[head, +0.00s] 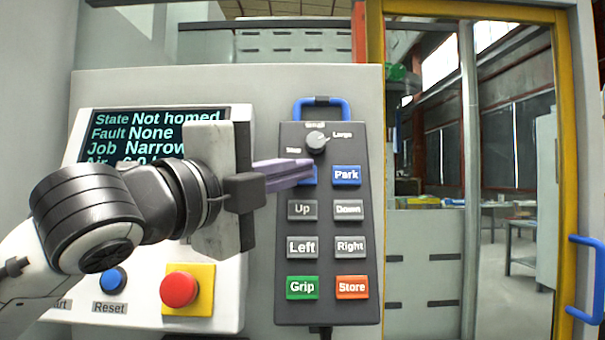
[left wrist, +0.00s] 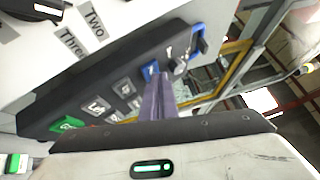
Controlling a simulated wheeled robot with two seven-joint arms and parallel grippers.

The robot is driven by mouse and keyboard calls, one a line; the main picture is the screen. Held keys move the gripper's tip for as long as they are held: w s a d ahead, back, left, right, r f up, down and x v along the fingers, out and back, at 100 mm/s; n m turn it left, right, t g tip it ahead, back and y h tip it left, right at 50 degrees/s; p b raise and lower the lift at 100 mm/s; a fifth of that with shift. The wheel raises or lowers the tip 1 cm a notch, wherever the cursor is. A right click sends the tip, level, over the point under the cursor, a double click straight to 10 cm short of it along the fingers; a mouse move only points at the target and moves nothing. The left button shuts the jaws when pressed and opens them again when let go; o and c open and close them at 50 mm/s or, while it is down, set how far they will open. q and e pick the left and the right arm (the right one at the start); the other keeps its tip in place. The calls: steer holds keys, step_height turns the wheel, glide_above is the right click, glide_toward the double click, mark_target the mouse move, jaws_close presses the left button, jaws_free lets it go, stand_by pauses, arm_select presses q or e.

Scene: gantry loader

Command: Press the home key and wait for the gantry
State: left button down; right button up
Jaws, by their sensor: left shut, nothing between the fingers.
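A dark grey key pendant (head: 328,222) with a blue hook handle hangs on the panel. A blue key at its upper left, beside the blue Park key (head: 346,175), is mostly hidden behind my left gripper (head: 308,172), so its label cannot be read. That blue key also shows in the left wrist view (left wrist: 150,70). My left gripper's purple fingers are shut and empty, with their tips at that key; I cannot tell whether they press it. The screen (head: 155,117) reads "State Not homed", "Fault None", "Job Narrow"; its lowest line is partly covered. My right gripper is not in view.
Below are the Up, Down, Left, Right, green Grip (head: 303,287) and orange Store (head: 352,287) keys. A selector knob (head: 316,141) sits just above the fingers. A red mushroom button (head: 179,290) and blue Reset button (head: 113,280) are below my arm.

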arm_select(q)
steer(key=shift+w, duration=0.2)
stand_by(0.5)
steer(key=shift+s+r+p, duration=0.2)
steer(key=shift+s+p, duration=0.1)
steer(key=shift+s, duration=0.45)
steer(key=s, duration=0.1)
steer(key=s+r, duration=0.1)
steer(key=s, duration=0.1)
steer(key=s+p, duration=0.1)
steer(key=shift+s+r, duration=0.35)
stand_by(0.5)
